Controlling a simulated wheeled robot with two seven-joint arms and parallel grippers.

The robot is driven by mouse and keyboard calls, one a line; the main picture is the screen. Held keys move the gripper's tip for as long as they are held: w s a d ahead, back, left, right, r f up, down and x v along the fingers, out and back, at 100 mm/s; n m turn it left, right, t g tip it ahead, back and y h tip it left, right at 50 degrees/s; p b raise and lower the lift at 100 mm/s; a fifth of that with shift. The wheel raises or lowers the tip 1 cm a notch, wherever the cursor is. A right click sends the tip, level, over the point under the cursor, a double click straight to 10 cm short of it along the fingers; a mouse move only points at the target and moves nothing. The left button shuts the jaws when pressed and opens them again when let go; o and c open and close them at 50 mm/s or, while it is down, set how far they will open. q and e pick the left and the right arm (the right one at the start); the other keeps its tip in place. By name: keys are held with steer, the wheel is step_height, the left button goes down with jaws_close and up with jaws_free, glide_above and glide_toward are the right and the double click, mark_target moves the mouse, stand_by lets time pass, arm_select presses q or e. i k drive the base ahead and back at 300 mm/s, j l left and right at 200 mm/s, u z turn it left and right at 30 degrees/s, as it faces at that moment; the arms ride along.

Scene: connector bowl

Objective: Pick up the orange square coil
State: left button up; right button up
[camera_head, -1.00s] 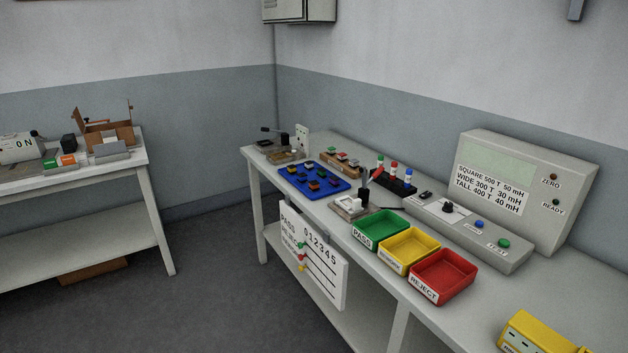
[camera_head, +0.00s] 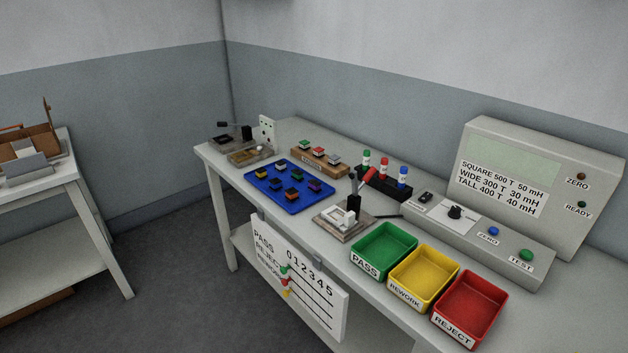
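A blue tray (camera_head: 262,196) on the long bench holds several small dark coils with coloured parts. Neither of my grippers is in view.
Green PASS (camera_head: 366,268), yellow REWORK (camera_head: 405,292) and red REJECT (camera_head: 447,319) bins line the bench front. A lever fixture (camera_head: 343,226) stands between tray and bins. A wooden rack (camera_head: 320,163) and marker holder (camera_head: 384,186) stand behind. A meter (camera_head: 470,150) stands at right. Floor at left is open.

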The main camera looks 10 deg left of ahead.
mark_target(292, 194)
steer(key=i+j+z, duration=0.7)
steer(key=j, duration=0.5)
steer(key=i+j+z, duration=0.35)
steer(key=j, duration=0.35)
steer(key=i+j+z, duration=0.15)
steer(key=j+z, duration=0.2)
steer(key=j, duration=0.45)
steer(key=i+j+z, duration=0.1)
steer(key=j+z, duration=0.25)
steer(key=j, duration=0.45)
steer(key=j+z, duration=0.35)
steer(key=j, duration=0.45)
steer(key=k, duration=0.05)
